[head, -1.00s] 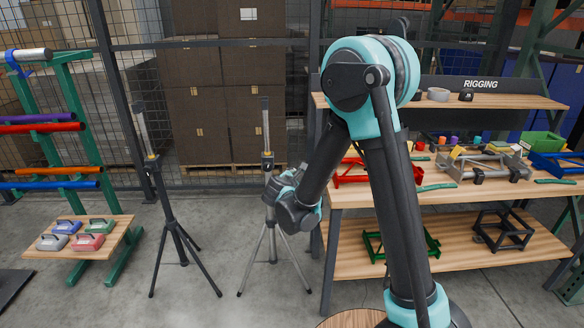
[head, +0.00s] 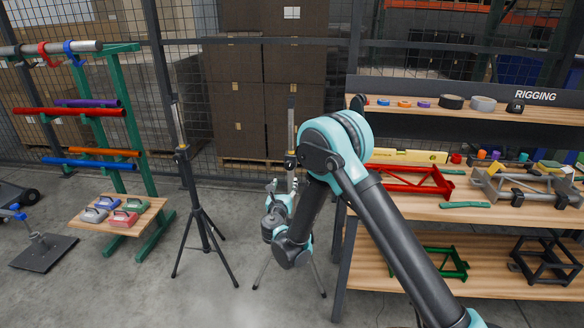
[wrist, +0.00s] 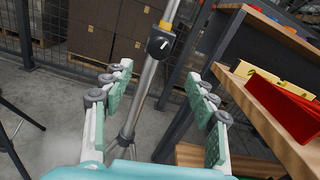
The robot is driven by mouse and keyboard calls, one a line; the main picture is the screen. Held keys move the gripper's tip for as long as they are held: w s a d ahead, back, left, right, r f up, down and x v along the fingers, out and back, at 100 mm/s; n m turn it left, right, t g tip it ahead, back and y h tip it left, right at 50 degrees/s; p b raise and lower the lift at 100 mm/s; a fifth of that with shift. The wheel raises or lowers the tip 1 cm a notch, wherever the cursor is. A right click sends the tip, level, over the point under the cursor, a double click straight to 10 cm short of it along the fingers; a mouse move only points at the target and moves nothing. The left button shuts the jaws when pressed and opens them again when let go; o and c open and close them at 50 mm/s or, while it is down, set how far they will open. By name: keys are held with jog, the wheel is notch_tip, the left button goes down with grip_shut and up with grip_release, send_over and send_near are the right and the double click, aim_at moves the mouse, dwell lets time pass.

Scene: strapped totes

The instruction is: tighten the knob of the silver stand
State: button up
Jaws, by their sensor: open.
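The silver stand is a tripod with a pale metal pole (head: 292,115) and a dark collar (head: 290,161). Its lower part is partly hidden behind my arm in the head view. In the wrist view the silver pole (wrist: 146,83) runs up between my fingers, with the dark collar and its knob (wrist: 159,43) above and beyond the fingertips. My gripper (wrist: 158,82) is open, with green-padded fingers on either side of the pole, and nothing is held. In the head view my gripper (head: 279,192) is in front of the stand, below the collar. Contact with the pole cannot be told.
A black tripod stand (head: 190,190) is left of the silver one. A wooden workbench (head: 470,210) with red and grey frames is close on the right. A green rack (head: 130,160) with coloured tubes is at the left. Mesh fence and boxes are behind; open floor lies in front.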

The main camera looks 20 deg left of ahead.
aim_at(289, 168)
jog(key=x, duration=1.4)
jog(key=c, duration=1.2)
